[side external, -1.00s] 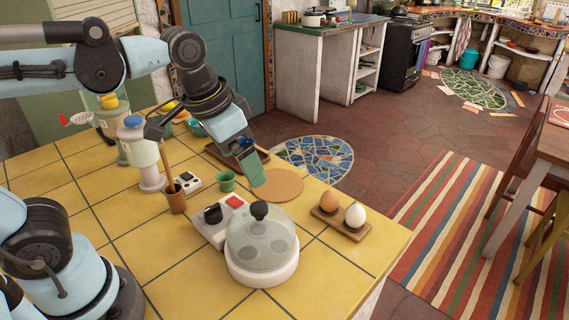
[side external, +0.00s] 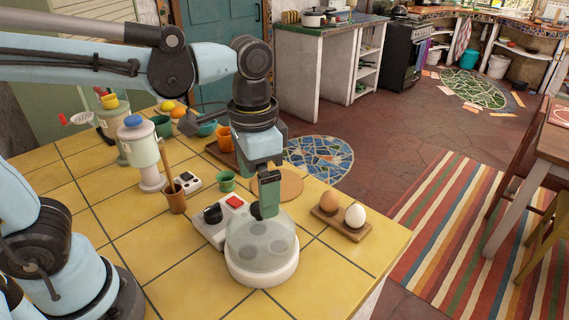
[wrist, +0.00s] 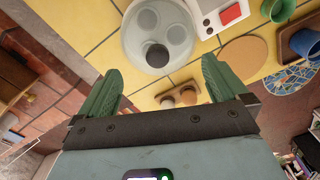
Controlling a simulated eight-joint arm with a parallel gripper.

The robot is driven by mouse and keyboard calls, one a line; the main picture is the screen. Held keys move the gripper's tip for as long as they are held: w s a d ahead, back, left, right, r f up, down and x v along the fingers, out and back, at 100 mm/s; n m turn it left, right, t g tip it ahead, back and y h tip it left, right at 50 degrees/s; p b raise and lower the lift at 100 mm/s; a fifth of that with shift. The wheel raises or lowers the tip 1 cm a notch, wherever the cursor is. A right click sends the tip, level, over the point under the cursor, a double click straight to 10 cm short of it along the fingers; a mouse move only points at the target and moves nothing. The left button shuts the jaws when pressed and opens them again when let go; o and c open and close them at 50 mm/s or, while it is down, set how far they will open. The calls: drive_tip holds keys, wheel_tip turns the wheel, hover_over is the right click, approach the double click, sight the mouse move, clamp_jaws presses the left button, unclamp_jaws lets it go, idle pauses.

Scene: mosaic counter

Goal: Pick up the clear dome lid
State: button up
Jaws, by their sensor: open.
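The clear dome lid (side external: 262,238) sits on a round white base (side external: 262,272) with several dark round spots under it. In the wrist view the lid (wrist: 140,28) shows at the top, with its dark round knob (wrist: 157,55) ahead of and between the two green fingers. My gripper (side external: 262,200) points down just above the lid's top, fingers apart and nothing held. In the wrist view my gripper (wrist: 158,82) is clearly open.
A white control box (side external: 213,222) with a red button and black knob is close beside the base. An egg holder (side external: 340,225) with two eggs stands to the right. A green cup (side external: 227,181), a brown cup (side external: 176,202) and a round board (side external: 290,184) are behind. The front counter is clear.

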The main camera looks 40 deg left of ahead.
sight(258, 206)
drive_tip(key=shift+s+d+f, duration=0.1)
drive_tip(key=shift+f, duration=1.25)
drive_tip(key=shift+s+f, duration=0.1)
drive_tip(key=shift+f, duration=1.25)
drive_tip(key=shift+c, duration=0.2)
drive_tip(key=c, duration=1.5)
